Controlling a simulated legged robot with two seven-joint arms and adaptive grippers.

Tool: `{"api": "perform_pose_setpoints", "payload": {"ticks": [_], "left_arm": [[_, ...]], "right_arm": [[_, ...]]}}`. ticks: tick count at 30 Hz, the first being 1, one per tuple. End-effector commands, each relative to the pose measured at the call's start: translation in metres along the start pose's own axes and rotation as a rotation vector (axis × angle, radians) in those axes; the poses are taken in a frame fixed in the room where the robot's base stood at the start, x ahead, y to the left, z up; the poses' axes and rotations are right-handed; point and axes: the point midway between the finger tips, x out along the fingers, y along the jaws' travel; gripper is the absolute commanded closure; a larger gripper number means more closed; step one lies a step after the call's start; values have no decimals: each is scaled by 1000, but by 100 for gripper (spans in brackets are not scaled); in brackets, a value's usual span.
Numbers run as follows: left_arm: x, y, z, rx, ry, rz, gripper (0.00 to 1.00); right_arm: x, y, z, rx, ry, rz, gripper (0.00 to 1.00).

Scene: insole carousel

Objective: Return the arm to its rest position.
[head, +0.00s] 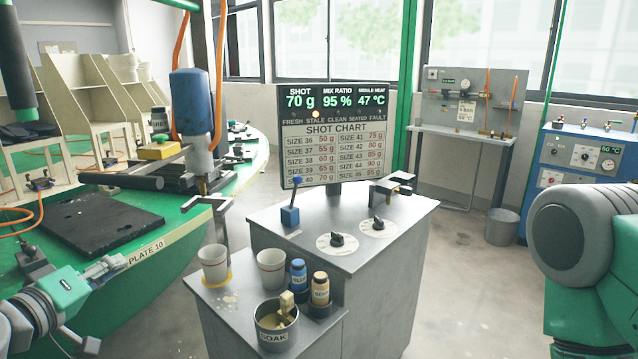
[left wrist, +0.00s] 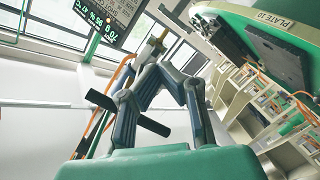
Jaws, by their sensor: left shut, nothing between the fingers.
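My left gripper (head: 112,266) is at the lower left in the head view, at the end of my green and grey arm. It is over the near rim of the green carousel, close to the PLATE 10 label (head: 147,253). Its fingers are shut and empty; in the left wrist view they (left wrist: 158,72) come together ahead of the green palm. A black plate (head: 98,222) lies on the carousel beyond the gripper. My right arm shows at the right edge of the head view, and its gripper is out of view.
The blue pouring head (head: 191,105) hangs over the carousel edge (head: 252,172). A grey cabinet (head: 385,262) carries a shot-chart screen (head: 335,158) and two dials. Its lower shelf holds two cups (head: 271,268), two bottles (head: 320,290) and the SOAK pot (head: 274,336). Floor is clear behind.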

Motion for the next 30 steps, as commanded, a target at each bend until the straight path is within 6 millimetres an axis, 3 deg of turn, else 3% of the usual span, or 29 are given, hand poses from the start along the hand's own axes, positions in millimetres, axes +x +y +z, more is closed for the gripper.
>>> {"api": "perform_pose_setpoints", "payload": {"ticks": [8, 14, 18, 21, 25, 30], "left_arm": [[-6, -26, 72, 69, -203, -94, 100], [-26, -61, 154, 159, -440, -216, 100], [-66, -98, 225, 254, -665, -339, 100], [-103, -125, 266, 327, -819, -428, 100], [-157, -157, 307, 429, -1001, -533, 100], [-213, -184, 334, 544, -1169, -629, 100]], "right_arm": [[0, 0, 0, 0, -1, 0, 60], [0, 0, 0, 0, -1, 0, 60], [0, 0, 0, 0, -1, 0, 60], [0, 0, 0, 0, -1, 0, 60], [0, 0, 0, 0, -1, 0, 60], [0, 0, 0, 0, -1, 0, 60]]}}
